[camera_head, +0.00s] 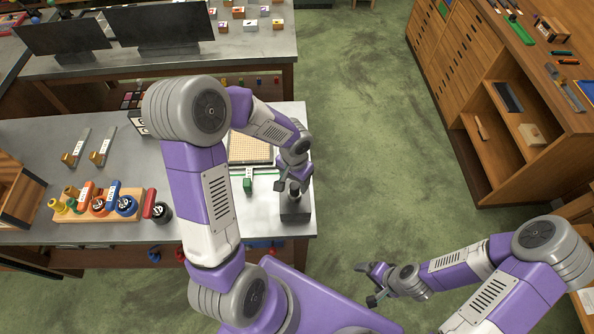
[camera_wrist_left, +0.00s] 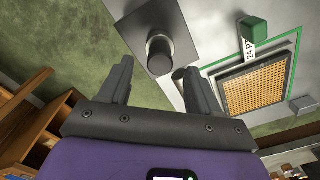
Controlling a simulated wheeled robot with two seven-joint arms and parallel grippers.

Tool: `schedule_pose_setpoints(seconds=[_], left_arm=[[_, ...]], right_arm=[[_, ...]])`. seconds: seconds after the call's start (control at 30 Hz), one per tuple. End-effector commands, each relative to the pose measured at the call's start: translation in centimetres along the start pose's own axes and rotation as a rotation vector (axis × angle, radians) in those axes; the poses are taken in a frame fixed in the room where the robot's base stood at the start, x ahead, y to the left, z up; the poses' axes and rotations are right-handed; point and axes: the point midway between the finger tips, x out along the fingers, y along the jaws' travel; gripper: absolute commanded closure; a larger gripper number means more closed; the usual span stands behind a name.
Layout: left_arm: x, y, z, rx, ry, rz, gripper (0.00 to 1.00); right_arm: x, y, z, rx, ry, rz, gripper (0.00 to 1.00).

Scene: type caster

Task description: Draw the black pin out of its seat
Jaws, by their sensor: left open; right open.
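The black pin (camera_head: 295,190) stands in its seat, a dark square block (camera_head: 296,212) at the right end of the grey table. In the left wrist view the pin (camera_wrist_left: 160,54) shows as a short dark cylinder rising from the block (camera_wrist_left: 150,22). My left gripper (camera_head: 291,180) is open just above the pin. In the left wrist view its fingertips (camera_wrist_left: 156,70) are apart, with the pin's end between and just beyond them, not gripped. My right gripper (camera_head: 371,284) is open and empty over the green floor, away from the table.
A green tagged piece (camera_head: 248,185) and a tan perforated board (camera_head: 250,148) lie left of the block. A wooden rack with coloured knobs (camera_head: 100,217) stands further left. The table's right edge is close to the block; open floor (camera_head: 370,130) lies beyond.

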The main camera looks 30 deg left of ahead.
Motion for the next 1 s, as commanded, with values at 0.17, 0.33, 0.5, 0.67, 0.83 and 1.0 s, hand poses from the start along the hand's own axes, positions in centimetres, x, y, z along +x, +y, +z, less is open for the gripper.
schedule_pose_setpoints(seconds=[0.17,0.33,0.5,0.67,0.83,1.0], left_arm=[[2.9,0.1,0.1,0.001,-0.004,0.002,0.37],[4.3,0.1,0.0,0.000,-0.001,0.002,0.37],[4.7,0.0,0.0,-0.001,0.001,0.002,0.37],[4.6,0.0,0.0,-0.001,0.001,0.002,0.37],[4.6,0.0,0.0,-0.001,0.001,0.002,0.63],[4.6,0.1,0.0,-0.001,0.001,0.002,0.89]], right_arm=[[0.3,0.1,0.0,0.000,0.001,0.000,0.11],[0.5,0.2,-0.1,0.000,0.002,0.000,0.11],[0.5,0.2,-0.1,0.000,0.001,0.000,0.11],[0.5,0.2,-0.1,0.000,0.001,0.000,0.11],[0.5,0.2,-0.1,0.000,0.001,0.000,0.11],[0.5,0.2,-0.1,0.000,0.001,0.000,0.11]])
